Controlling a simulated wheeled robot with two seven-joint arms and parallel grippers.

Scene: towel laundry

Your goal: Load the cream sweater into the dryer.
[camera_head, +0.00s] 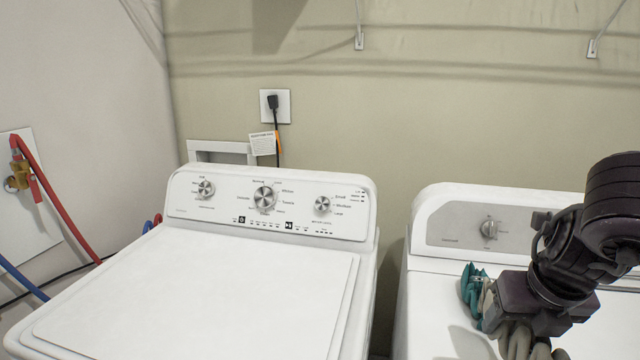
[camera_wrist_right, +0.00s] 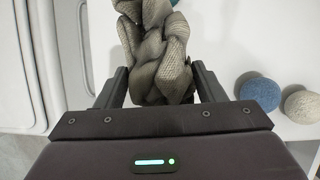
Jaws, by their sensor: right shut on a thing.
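My right gripper (camera_head: 522,322) is above the white machine on the right and shut on a bunched greyish-cream knit, the cream sweater (camera_head: 515,343). In the right wrist view the sweater (camera_wrist_right: 158,55) is gathered between the two fingers (camera_wrist_right: 160,88) and runs up to the top edge. The dryer (camera_head: 424,318), which I take to be the right machine with a single knob, is partly covered by my right arm. Its door opening is not in view. My left gripper is not in view.
A teal cloth-like thing (camera_head: 470,287) shows beside the gripper. In the right wrist view a blue ball (camera_wrist_right: 260,92) and a beige ball (camera_wrist_right: 302,106) rest on the white surface. The washer (camera_head: 200,295) stands left, lid closed, across a narrow gap.

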